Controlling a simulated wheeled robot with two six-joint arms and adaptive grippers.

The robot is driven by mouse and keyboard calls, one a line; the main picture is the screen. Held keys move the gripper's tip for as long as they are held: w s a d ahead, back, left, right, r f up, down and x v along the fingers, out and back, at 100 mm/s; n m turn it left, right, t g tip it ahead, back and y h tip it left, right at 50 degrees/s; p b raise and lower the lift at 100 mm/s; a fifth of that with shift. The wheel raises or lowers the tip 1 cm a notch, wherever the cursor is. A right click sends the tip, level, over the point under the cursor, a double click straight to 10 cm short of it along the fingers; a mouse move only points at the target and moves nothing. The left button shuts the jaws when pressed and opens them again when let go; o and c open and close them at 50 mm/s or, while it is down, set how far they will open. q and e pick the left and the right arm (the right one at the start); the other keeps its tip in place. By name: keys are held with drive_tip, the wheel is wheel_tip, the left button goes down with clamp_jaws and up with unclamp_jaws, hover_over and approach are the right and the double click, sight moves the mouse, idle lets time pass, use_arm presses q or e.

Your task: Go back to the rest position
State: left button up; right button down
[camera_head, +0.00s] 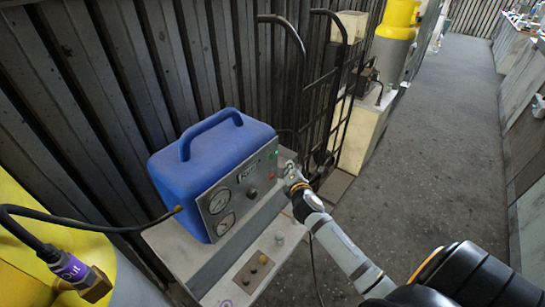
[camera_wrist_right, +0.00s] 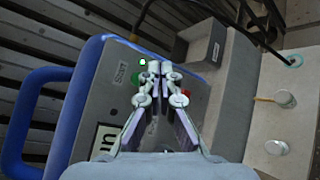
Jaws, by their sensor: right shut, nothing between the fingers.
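My right gripper (camera_head: 288,170) is at the right end of the blue machine's front panel, with my arm reaching in from the lower right. In the wrist view the right gripper (camera_wrist_right: 155,68) has its fingertips together with nothing between them, in front of the panel near a lit green light (camera_wrist_right: 142,62). I cannot tell whether the fingertips touch the panel. The blue machine (camera_head: 205,150) has a top handle, two round gauges and small buttons. It also shows in the wrist view (camera_wrist_right: 85,105). My left gripper is not in view.
The machine stands on a grey stand (camera_head: 195,262) with knobs on its front ledge. A black hose with a brass fitting (camera_head: 97,285) hangs at the left. A black hand truck (camera_head: 325,90) leans by the corrugated wall. The floor (camera_head: 440,130) to the right is clear.

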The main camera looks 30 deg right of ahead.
idle(0.6)
drive_tip(key=s+a+f+m+g+y+b, duration=0.1)
drive_tip(key=s+f+m+g, duration=0.15)
drive_tip(key=s+f, duration=0.65)
drive_tip(key=s+f+m+g+y, duration=0.15)
drive_tip(key=f+m, duration=0.25)
drive_tip(key=f, duration=1.1)
drive_tip(key=s+a+f+m+g+b, duration=0.1)
drive_tip(key=s+f+m+g, duration=0.35)
drive_tip(key=f, duration=0.85)
drive_tip(key=s+a+f+m+g, duration=0.1)
drive_tip(key=s+f, duration=0.4)
drive_tip(key=s, duration=0.5)
drive_tip(key=s+a+f+m+g+y+b, duration=0.1)
drive_tip(key=s+f+m, duration=0.4)
drive_tip(key=s, duration=0.6)
drive_tip(key=s+a+f+m+g+y, duration=0.1)
drive_tip(key=s+a+f, duration=0.4)
drive_tip(key=s, duration=0.5)
drive_tip(key=shift+s+f+m+g, duration=0.35)
drive_tip(key=shift+f+m+g, duration=0.4)
drive_tip(key=shift+f+m, duration=0.15)
